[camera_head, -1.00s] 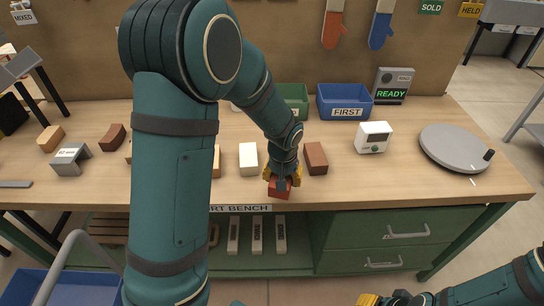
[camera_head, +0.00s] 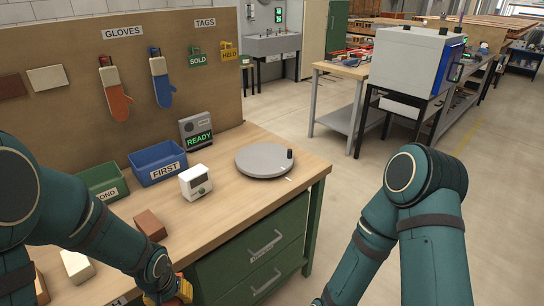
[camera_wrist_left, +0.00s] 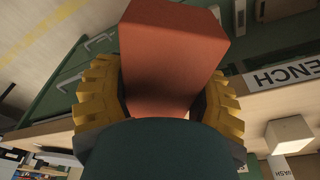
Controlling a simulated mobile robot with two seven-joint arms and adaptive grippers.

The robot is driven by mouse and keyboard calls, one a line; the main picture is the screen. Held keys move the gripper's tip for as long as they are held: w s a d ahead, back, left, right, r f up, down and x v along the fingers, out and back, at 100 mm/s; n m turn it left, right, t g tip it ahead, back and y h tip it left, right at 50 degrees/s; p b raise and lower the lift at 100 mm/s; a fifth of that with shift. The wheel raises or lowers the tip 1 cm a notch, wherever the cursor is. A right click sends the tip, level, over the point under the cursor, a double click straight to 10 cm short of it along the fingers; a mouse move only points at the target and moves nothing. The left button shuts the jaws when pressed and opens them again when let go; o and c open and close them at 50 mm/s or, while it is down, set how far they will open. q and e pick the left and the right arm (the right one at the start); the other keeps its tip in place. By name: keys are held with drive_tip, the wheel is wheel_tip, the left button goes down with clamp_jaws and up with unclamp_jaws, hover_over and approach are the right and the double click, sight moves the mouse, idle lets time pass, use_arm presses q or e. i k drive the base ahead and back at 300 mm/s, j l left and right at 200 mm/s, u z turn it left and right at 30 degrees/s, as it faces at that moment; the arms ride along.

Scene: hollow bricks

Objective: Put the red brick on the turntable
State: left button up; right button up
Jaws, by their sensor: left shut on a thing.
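The turntable (camera_head: 264,160) is a grey round disc with a small black knob, lying empty near the far right corner of the bench. My left gripper (camera_head: 176,290) is low at the bench's front edge, at the bottom of the head view. In the left wrist view its yellow fingers are shut on the red brick (camera_wrist_left: 172,50), one on each side. The held brick is hidden in the head view. My right arm shows at the right of the head view; its gripper is out of the picture.
A brown brick (camera_head: 150,225) and a cream brick (camera_head: 76,265) lie on the bench (camera_head: 225,205). A white device (camera_head: 195,182) stands between my left gripper and the turntable. The blue FIRST bin (camera_head: 158,162), green bin (camera_head: 104,182) and READY box (camera_head: 197,131) stand along the back.

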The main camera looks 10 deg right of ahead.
sight(270, 154)
drive_tip(key=i+l+z, duration=0.5)
drive_tip(key=i+l, duration=0.6)
drive_tip(key=l, duration=0.15)
